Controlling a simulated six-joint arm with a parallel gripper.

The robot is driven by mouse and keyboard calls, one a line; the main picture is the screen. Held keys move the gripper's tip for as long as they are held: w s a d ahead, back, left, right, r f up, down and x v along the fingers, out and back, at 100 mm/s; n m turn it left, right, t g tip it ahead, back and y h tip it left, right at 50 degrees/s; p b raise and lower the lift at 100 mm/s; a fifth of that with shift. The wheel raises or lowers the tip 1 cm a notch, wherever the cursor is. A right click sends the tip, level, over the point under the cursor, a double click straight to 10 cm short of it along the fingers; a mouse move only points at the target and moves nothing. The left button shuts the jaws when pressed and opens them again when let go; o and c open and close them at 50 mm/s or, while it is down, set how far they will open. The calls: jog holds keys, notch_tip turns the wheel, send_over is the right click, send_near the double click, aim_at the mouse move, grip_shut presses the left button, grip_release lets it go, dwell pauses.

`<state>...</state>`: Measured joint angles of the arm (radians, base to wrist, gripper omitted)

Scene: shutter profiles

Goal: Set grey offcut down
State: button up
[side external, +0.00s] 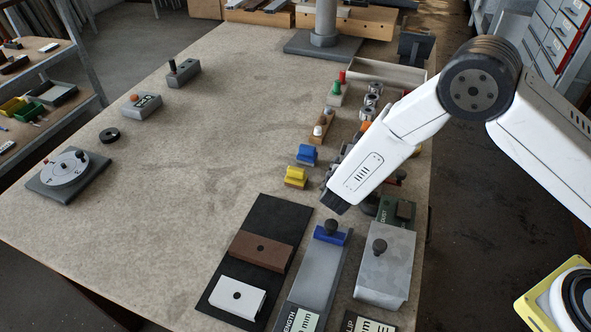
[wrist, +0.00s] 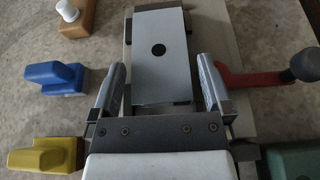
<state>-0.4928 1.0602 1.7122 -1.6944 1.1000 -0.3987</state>
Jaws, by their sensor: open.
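A light grey flat piece with a black round dot, apparently the grey offcut (wrist: 160,75), lies ahead of my gripper (wrist: 161,80) in the wrist view. Its near end is between my two open fingers, with a gap on each side. Dark stops stand beside it, over a pale base strip (wrist: 201,40). In the side external view my arm hides the fingertips and this piece.
Blue (side external: 307,155) and yellow (side external: 296,176) handled blocks stand left of my gripper. A red lever (wrist: 252,82) with a dark ball is close on the right. A black mat (side external: 266,215) holds brown (side external: 261,250) and white (side external: 238,296) pieces. The table's left-middle is mostly clear.

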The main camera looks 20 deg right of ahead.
jog(key=shift+v, duration=3.75)
jog(key=shift+w, duration=0.1)
jog(key=s+d+m+g, duration=0.1)
jog(key=d, duration=0.1)
jog(key=s+d+r+m+g, duration=0.1)
jog(key=d+m, duration=0.1)
jog(key=s+d+m+g, duration=0.1)
jog(key=d+m+g, duration=0.1)
jog(key=shift+s+r, duration=0.2)
jog(key=shift+r, duration=0.15)
jog(key=s+d+r+m+g+y, duration=0.1)
jog(key=s+d+r+m+y, duration=0.2)
jog(key=s+m, duration=0.4)
jog(key=s+d+r+m+g+y, duration=0.1)
jog(key=s+d+r+m+y, duration=0.3)
jog(key=m, duration=1.1)
jog(key=s+d+y, duration=0.1)
jog(key=s+y, duration=0.1)
jog(key=s, duration=0.1)
jog(key=shift+r+g, duration=0.25)
jog(key=shift+g, duration=0.15)
jog(key=shift+d, duration=0.1)
jog(key=shift+c, duration=0.3)
